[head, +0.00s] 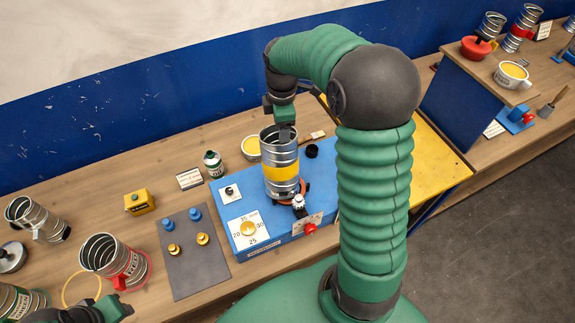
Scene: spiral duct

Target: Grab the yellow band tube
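The yellow band tube (282,172) is a ribbed silver metal tube with a wide yellow band. It stands upright on the blue station (322,212) in the middle of the head view. My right gripper (284,130) points down at the tube's upper rim, and its tips overlap the rim and the opening. The fingertips are partly hidden, so I cannot tell whether they are closed on the wall. A green and black part of my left arm shows at the bottom left edge, with the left gripper (98,312) only partly in view; its fingers are unclear.
Colored pegs stand on a grey mat (192,265). A yellow box (139,202), a green-labelled can (213,164) and a yellow-filled bowl (251,147) stand nearby. A red knob (310,229) fronts the station.

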